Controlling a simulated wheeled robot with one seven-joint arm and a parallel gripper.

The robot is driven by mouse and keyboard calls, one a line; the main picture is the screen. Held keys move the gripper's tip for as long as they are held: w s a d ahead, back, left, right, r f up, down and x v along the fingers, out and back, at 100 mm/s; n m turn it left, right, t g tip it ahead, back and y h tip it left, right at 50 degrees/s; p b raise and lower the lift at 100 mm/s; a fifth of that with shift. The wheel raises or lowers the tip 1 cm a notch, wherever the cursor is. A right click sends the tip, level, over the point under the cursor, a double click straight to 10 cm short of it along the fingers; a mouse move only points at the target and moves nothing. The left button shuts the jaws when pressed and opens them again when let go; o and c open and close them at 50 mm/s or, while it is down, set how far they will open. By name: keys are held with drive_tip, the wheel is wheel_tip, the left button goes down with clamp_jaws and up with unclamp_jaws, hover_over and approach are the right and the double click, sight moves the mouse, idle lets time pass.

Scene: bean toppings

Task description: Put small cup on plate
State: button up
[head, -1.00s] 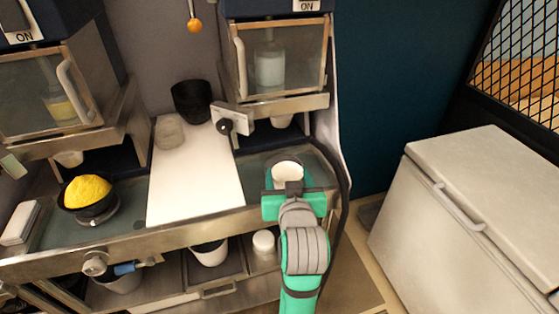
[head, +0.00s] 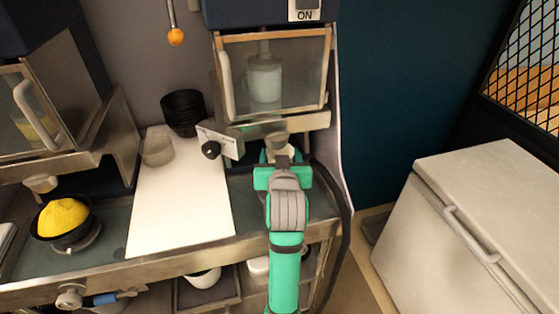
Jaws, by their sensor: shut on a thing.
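My gripper (head: 280,160) is under the right-hand dispenser (head: 270,82), with its green fingers pointing away from me. It is shut on a small pale cup (head: 281,151), which shows only in part between the fingers, just below the dispenser's spout. The gripper's body and the spout hide most of the cup, so its base and what it stands above cannot be seen. I cannot make out a plate clearly; the area under the dispenser is mostly covered by my arm.
A white board (head: 180,205) lies on the counter to the left, with a clear cup (head: 158,151) and stacked black bowls (head: 184,112) at its far end. A bowl of yellow topping (head: 63,217) stands far left. A control knob box (head: 215,143) juts out beside the gripper.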

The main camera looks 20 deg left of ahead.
drive_tip(key=f, duration=0.2)
drive_tip(key=s+f, duration=0.1)
drive_tip(key=shift+a+f, duration=0.1)
drive_tip(key=shift+a, duration=0.3)
drive_tip(key=shift+s+a+f, duration=0.1)
drive_tip(key=shift+a, duration=0.1)
drive_tip(key=shift+d, duration=0.15)
drive_tip(key=shift+f, duration=0.2)
drive_tip(key=o, duration=1.1)
drive_tip(key=shift+d, duration=0.1)
drive_tip(key=shift+w+r, duration=0.1)
drive_tip(key=shift+w, duration=0.1)
drive_tip(key=shift+r, duration=0.2)
